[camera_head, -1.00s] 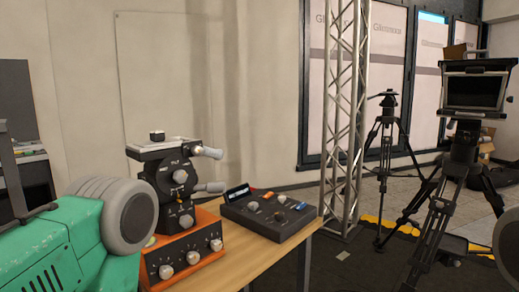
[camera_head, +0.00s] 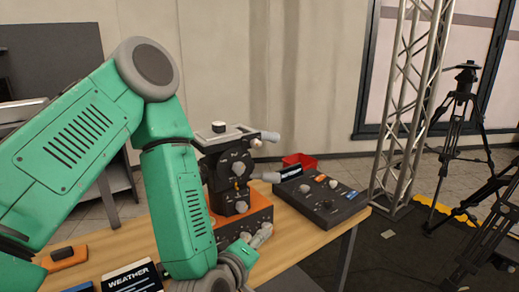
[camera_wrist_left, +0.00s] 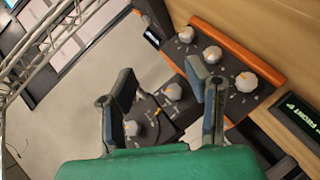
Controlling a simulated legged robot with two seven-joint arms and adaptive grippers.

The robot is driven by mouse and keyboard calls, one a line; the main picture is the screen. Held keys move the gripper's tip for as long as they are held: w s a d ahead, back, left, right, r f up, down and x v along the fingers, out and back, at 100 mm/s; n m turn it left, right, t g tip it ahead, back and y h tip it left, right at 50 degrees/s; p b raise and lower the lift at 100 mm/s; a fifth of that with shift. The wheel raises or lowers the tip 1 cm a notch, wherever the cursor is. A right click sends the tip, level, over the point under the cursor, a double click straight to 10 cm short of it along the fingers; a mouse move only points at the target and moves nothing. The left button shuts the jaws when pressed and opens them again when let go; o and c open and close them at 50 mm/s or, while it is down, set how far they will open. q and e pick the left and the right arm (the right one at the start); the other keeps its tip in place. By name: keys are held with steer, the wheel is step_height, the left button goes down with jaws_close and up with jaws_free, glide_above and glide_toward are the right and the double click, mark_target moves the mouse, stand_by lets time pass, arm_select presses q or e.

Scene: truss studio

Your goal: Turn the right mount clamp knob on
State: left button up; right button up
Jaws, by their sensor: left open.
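A dark mount head (camera_head: 228,170) with several pale knobs and side handles stands on an orange-edged box (camera_head: 262,213) on the wooden table. The box carries a row of knobs on its front, partly hidden by my left arm in the head view. In the left wrist view the orange-edged box (camera_wrist_left: 268,62) shows several white knobs, and the mount head's dials (camera_wrist_left: 150,112) lie behind and between my fingers. I cannot tell which knob is the right mount clamp knob. My left gripper (camera_head: 258,240) is open in front of the box; in the left wrist view its fingers (camera_wrist_left: 162,72) hold nothing.
A dark control panel (camera_head: 322,200) sits right of the mount, with a red bin (camera_head: 299,160) behind. A WEATHER sign (camera_head: 131,279) and an orange-topped item (camera_head: 68,257) lie at the table's left front. A truss (camera_head: 408,110) and tripod (camera_head: 455,140) stand beyond the table.

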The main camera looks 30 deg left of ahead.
arm_select(q)
steer(key=w+a+r+n+t+y+p, duration=0.15)
steer(key=r+n, duration=0.25)
steer(key=r, duration=0.4)
steer(key=a+r+n+t+y+p, duration=0.1)
steer(key=a+r+n+y, duration=0.2)
steer(key=r, duration=0.6)
steer(key=p, duration=0.1)
glide_toward(256, 147)
steer(key=w, duration=0.2)
steer(key=shift+n, duration=0.3)
steer(key=x, duration=0.2)
steer(key=a+p+x, duration=0.1)
steer(key=x, duration=0.5)
steer(key=shift+s+a+f+p, duration=0.1)
steer(key=shift+s+a+p, duration=0.1)
steer(key=shift+s+p, duration=0.1)
steer(key=shift+w, duration=0.3)
steer(key=shift+w+d, duration=0.1)
steer(key=shift+w, duration=0.05)
steer(key=shift+d, duration=0.2)
arm_select(e)
step_height(256, 147, up, 7)
steer(key=shift+d+f, duration=0.15)
steer(key=shift+d, duration=0.05)
arm_select(q)
jaws_close()
steer(key=shift+a, duration=0.15)
arm_select(e)
steer(key=shift+a, duration=0.1)
